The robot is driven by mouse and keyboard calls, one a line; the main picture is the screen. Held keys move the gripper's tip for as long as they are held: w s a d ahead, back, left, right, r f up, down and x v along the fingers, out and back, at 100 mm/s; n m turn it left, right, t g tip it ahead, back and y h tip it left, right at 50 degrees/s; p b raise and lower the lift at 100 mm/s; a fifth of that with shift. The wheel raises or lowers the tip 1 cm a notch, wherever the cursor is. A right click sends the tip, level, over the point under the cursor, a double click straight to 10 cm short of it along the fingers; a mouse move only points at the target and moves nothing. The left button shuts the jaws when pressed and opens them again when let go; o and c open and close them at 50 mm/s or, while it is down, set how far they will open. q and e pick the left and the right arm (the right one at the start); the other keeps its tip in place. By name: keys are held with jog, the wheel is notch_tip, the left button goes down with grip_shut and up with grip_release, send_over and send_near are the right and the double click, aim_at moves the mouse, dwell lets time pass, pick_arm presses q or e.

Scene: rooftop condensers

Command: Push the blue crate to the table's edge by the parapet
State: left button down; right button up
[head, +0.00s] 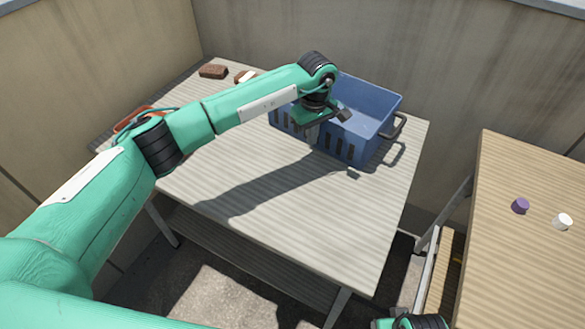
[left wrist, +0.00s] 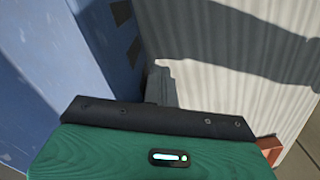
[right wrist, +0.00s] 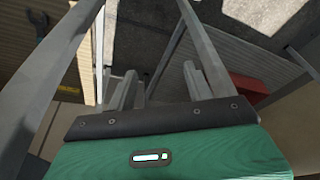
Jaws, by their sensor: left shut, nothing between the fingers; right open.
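The blue crate (head: 375,95) stands upright near the back right of the pale ribbed table (head: 330,215), close to the concrete parapet wall (head: 440,60). It has slotted sides and a dark handle on its right. My left gripper (head: 313,134) is shut and empty, pointing down at the crate's near-left side. In the left wrist view its fingers (left wrist: 161,85) are beside the crate's blue wall (left wrist: 40,80); whether they touch it I cannot tell. My right gripper (right wrist: 158,80) is open and empty, away from the crate, low at the bottom of the head view.
A brick (head: 213,71) and a small brown-and-white item (head: 245,76) lie at the table's back left. A red tray (head: 133,120) is partly behind my left arm. A wooden table (head: 520,255) at right holds a purple cap (head: 520,205) and a white cap (head: 562,221). The table's front is clear.

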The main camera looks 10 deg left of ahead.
pick_arm(q)
jog(key=shift+w+d+b, duration=0.2)
jog(key=shift+w+b, duration=0.2)
jog(key=shift+w, duration=0.1)
jog(key=shift+w+d+b, duration=0.2)
jog(key=shift+w+b, duration=0.2)
jog(key=shift+w, duration=0.1)
jog(key=shift+w+d+b, duration=0.2)
jog(key=shift+w+b, duration=0.2)
jog(key=shift+w, duration=0.2)
jog(key=shift+s+a+r+p, duration=0.1)
jog(key=shift+s+r+p, duration=0.15)
jog(key=shift+p, duration=0.15)
jog(key=shift+s+a+r+p, duration=0.2)
jog(key=shift+s+p, duration=0.1)
jog(key=shift+s, duration=0.1)
jog(key=shift+s+a+r+p, duration=0.15)
jog(key=shift+s+r+p, duration=0.1)
jog(key=shift+s, duration=0.15)
jog(key=shift+s+a+r+p, duration=0.15)
jog(key=shift+s+p, duration=0.05)
jog(key=shift+s, duration=0.25)
jog(key=shift+s+a+r+p, duration=0.1)
jog(key=shift+s+r+p, duration=0.1)
jog(key=shift+s, duration=0.25)
jog(key=shift+f, duration=0.1)
pick_arm(e)
notch_tip(320, 180, up, 8)
jog(key=shift+s+f+t, duration=0.2)
jog(key=shift+t, duration=0.1)
